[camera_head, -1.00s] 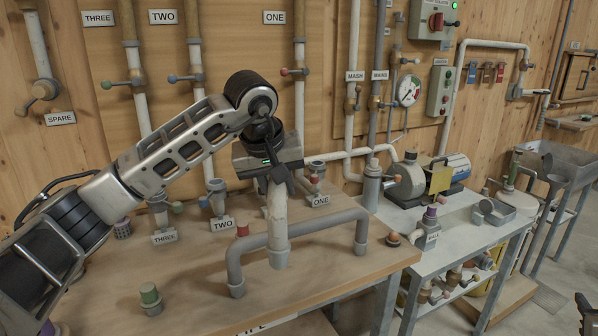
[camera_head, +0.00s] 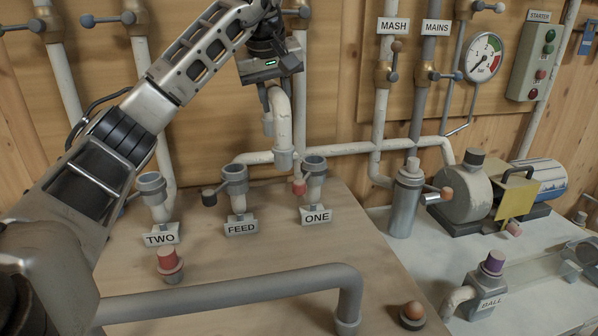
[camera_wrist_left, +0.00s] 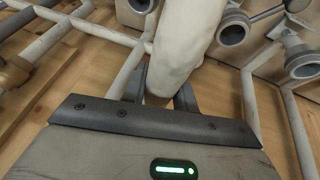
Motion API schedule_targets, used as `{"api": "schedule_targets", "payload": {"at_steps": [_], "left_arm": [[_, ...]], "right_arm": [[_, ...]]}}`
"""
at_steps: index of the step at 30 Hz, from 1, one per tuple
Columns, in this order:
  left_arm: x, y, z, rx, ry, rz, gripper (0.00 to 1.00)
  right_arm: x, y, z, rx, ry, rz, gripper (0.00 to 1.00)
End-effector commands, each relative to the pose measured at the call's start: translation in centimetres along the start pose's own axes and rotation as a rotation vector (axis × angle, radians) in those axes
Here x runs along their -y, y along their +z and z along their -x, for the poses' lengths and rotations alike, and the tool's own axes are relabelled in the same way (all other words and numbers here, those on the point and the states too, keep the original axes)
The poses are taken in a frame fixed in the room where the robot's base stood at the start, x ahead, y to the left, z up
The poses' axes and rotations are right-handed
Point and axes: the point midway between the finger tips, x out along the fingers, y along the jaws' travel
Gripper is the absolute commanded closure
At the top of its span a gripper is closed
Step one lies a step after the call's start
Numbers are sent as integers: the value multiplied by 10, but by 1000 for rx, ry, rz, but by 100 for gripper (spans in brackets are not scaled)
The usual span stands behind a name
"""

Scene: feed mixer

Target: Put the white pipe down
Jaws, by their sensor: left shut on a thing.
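The white pipe (camera_head: 284,118) is a bent, worn white tube with grey ends. My left gripper (camera_head: 271,84) is shut on its upper part and holds it up near the back wall. Its longer leg hangs down, with the grey end above and behind the gap between the FEED socket (camera_head: 234,180) and the ONE socket (camera_head: 315,170). Whether that end touches anything is unclear. In the left wrist view the white pipe (camera_wrist_left: 185,45) runs up from between the fingers. My right gripper is out of view.
The TWO socket (camera_head: 152,188) stands left of FEED. A grey pipe bridge (camera_head: 240,291) and a red-capped stub (camera_head: 168,262) are in front on the wooden bench. A horizontal wall pipe (camera_head: 345,149) runs behind.

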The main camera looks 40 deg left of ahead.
Motion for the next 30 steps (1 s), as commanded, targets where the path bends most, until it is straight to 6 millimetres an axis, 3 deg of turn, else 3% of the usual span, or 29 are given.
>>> {"api": "schedule_targets", "payload": {"at_steps": [15,23,30], "left_arm": [[24,46,-109,1,-3,0,100],[27,53,-128,-1,-1,2,100],[34,65,-157,0,-2,0,100]], "right_arm": [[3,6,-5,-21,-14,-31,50],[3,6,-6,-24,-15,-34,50],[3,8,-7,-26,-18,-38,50]]}}
